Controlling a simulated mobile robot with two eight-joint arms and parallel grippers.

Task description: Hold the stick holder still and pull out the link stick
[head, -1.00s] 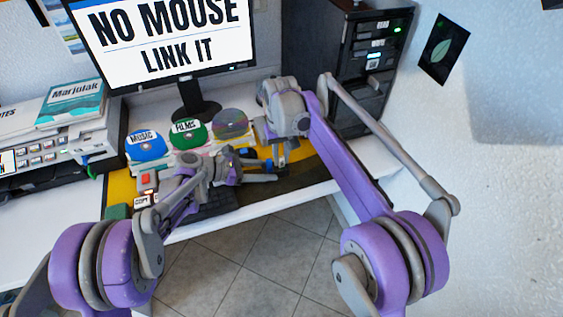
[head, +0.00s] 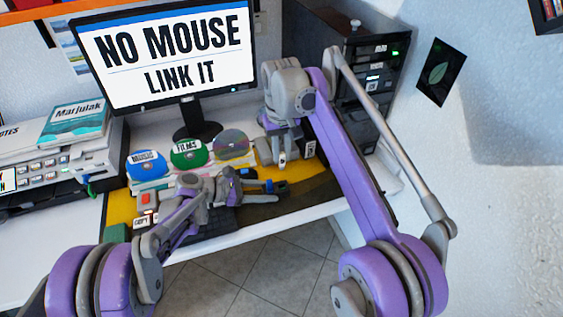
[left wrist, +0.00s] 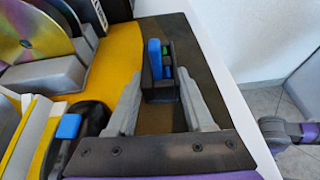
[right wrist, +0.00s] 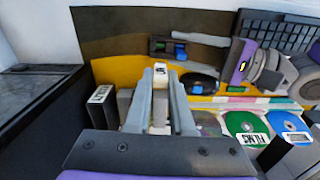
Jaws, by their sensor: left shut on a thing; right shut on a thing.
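The stick holder is a small dark block (left wrist: 160,88) with blue and green sticks in it. My left gripper (left wrist: 156,92) is shut on it, one finger on each side; it also shows near the desk's front in the head view (head: 262,186). My right gripper (right wrist: 161,88) is shut on a pale stick with a dark mark on its end, which I take for the link stick (right wrist: 160,68). In the head view my right gripper (head: 282,155) is behind and above the holder. The stick is apart from the holder. Most of its length is hidden by the fingers.
Blue (head: 146,163), green (head: 189,153) and rainbow (head: 231,143) discs stand left of my right gripper. A monitor (head: 175,60) stands behind them and a dark computer tower (head: 345,60) at the back right. A keyboard (head: 207,222) lies near my left arm.

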